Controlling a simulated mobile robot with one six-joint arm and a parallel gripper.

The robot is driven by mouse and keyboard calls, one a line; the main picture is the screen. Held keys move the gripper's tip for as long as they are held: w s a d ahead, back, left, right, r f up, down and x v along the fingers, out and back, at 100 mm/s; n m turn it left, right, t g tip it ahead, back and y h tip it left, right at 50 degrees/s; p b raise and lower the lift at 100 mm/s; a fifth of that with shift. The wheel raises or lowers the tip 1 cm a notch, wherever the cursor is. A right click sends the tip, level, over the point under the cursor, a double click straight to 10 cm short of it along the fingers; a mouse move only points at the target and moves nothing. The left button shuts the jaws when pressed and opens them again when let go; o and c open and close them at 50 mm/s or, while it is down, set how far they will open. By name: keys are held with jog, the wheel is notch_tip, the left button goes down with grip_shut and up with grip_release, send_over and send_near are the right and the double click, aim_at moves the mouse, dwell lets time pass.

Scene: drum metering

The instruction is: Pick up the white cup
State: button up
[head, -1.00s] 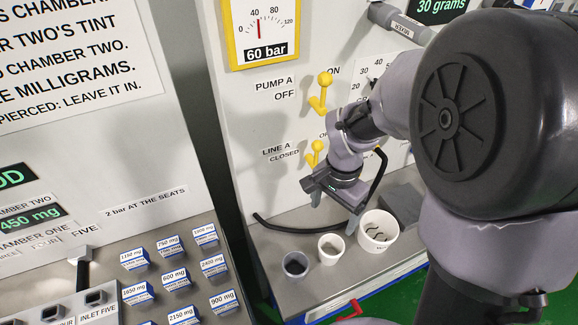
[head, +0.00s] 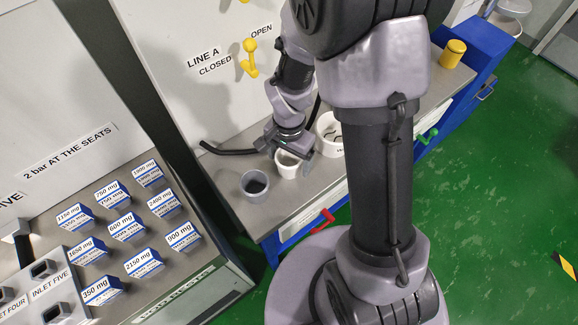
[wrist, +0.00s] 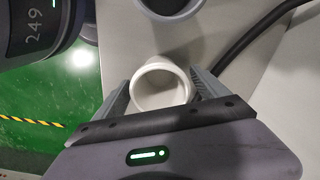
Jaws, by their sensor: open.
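The white cup (head: 288,164) stands upright on the grey bench top, between a grey cup and a larger white container. In the wrist view the white cup (wrist: 161,88) is open toward the camera and looks empty. My gripper (wrist: 158,82) is open, with one finger on each side of the cup. I cannot tell whether the fingers touch it. In the head view my gripper (head: 285,148) is at the cup and hides part of its rim.
A grey cup (head: 254,186) stands close by on the left, and a larger white container (head: 331,147) with dark marks stands on the right. A black hose (head: 228,151) lies behind. A red handle (head: 321,222) juts from the bench front. Several labelled blocks (head: 127,228) fill the left console.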

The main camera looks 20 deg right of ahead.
jog(key=shift+r, duration=0.1)
jog(key=shift+c, duration=0.4)
jog(key=c, duration=1.4)
